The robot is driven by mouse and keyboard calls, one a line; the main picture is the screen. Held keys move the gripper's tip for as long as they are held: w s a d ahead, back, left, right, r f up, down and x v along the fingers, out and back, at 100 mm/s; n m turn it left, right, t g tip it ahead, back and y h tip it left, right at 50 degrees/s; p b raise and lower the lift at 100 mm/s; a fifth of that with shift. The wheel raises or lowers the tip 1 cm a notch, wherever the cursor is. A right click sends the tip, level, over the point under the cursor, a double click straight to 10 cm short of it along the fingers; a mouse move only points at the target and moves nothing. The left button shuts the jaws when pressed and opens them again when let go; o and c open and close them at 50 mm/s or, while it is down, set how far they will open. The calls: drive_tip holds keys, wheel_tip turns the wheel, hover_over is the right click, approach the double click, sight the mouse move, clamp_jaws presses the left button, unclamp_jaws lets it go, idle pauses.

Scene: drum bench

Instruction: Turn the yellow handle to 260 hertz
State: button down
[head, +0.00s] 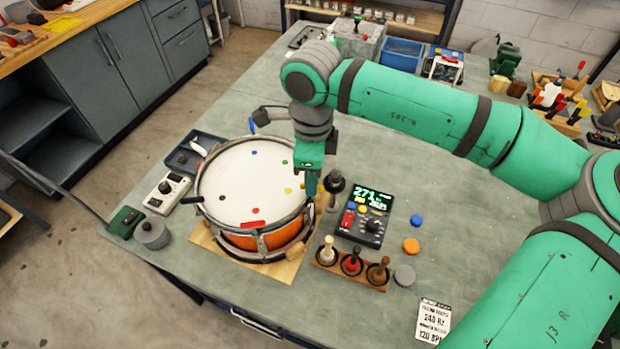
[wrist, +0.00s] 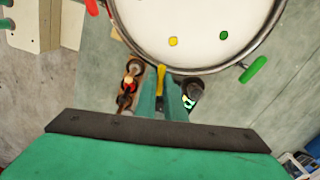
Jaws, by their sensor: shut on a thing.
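The drum (head: 245,185) has a white head and an orange shell, and it stands on a wooden board. The yellow handle (wrist: 161,76) is at the drum's rim in the wrist view, between my gripper's fingers (wrist: 161,98). In the head view my gripper (head: 311,188) points down at the drum's right rim and hides the yellow handle. My gripper is shut on the yellow handle. The tuner (head: 366,216), a dark box right of the drum, shows a large green 271 on its display; the smaller text is hard to read.
A dark microphone-like thing (head: 334,183) stands close beside my gripper. A wooden rack (head: 350,270) with several knobbed tools sits in front of the tuner. A red handle (wrist: 92,6) and a green handle (wrist: 253,69) sit around the rim.

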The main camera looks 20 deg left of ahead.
idle(0.6)
drive_tip(key=c, duration=1.8)
unclamp_jaws()
drive_tip(key=shift+r, duration=0.1)
drive_tip(key=shift+c, duration=0.2)
drive_tip(key=shift+w+r, duration=0.1)
drive_tip(key=shift+r, duration=0.25)
wheel_tip(320, 180, up, 10)
